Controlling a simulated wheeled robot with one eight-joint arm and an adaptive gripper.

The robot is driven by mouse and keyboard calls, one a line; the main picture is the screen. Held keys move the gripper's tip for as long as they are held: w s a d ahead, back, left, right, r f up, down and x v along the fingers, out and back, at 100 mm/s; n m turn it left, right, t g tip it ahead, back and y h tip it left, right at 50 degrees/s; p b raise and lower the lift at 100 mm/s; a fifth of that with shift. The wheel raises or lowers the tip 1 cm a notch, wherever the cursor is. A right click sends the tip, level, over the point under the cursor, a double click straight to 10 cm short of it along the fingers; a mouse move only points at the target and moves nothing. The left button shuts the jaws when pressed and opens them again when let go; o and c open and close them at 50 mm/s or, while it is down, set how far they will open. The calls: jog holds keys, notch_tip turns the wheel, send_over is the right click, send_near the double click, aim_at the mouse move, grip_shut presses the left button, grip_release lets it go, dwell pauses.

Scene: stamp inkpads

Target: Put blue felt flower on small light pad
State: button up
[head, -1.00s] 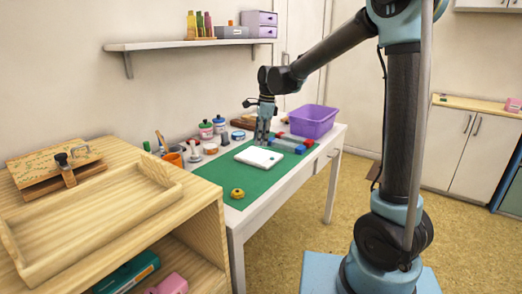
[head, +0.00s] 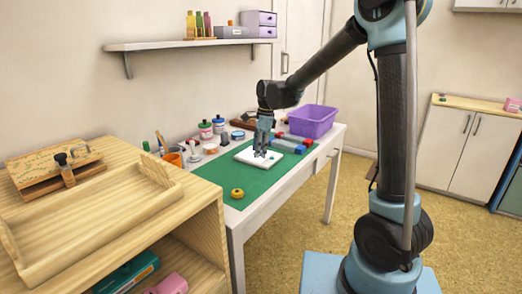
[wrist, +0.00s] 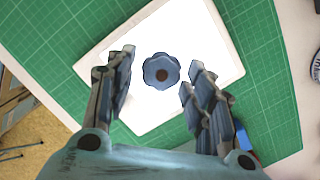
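The small light pad (head: 243,156) is a white square slab on the green mat. In the wrist view the pad (wrist: 205,35) is bright white with a paler grey rim. The blue felt flower (wrist: 161,71), with a brown centre, appears over the pad, near its middle. My gripper (head: 262,155) points down at the pad. In the wrist view my gripper (wrist: 160,62) has its fingers spread on both sides of the flower, with visible gaps. I cannot tell the fingertips' exact height above the pad. In the head view the fingers hide the flower.
The green mat (head: 222,178) has free room in front, with a yellow round object (head: 237,194) near its front edge. Blue and red blocks (head: 285,146) lie right of the pad. A purple bin (head: 313,121) stands at the back right. Jars and cups (head: 205,131) line the wall.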

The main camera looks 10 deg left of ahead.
dwell(0.3)
notch_tip(320, 180, up, 12)
jog(key=d, duration=0.2)
jog(key=s+d+n+t, duration=0.1)
jog(key=s+d+n, duration=0.2)
jog(key=d, duration=1.1)
jog(key=s+d+f+n+t, duration=0.1)
jog(key=s+d+f+n, duration=0.25)
jog(key=s+d, duration=0.45)
jog(key=s+d+f+n, duration=0.3)
jog(key=s+d+f, duration=0.15)
jog(key=d, duration=0.65)
jog(key=s+d+f+n+t+h, duration=0.1)
jog(key=s+d+f+n, duration=0.3)
jog(key=s+d+f, duration=0.3)
jog(key=shift+s+f+h, duration=0.3)
jog(key=shift+s+f, duration=0.15)
jog(key=shift+s, duration=0.3)
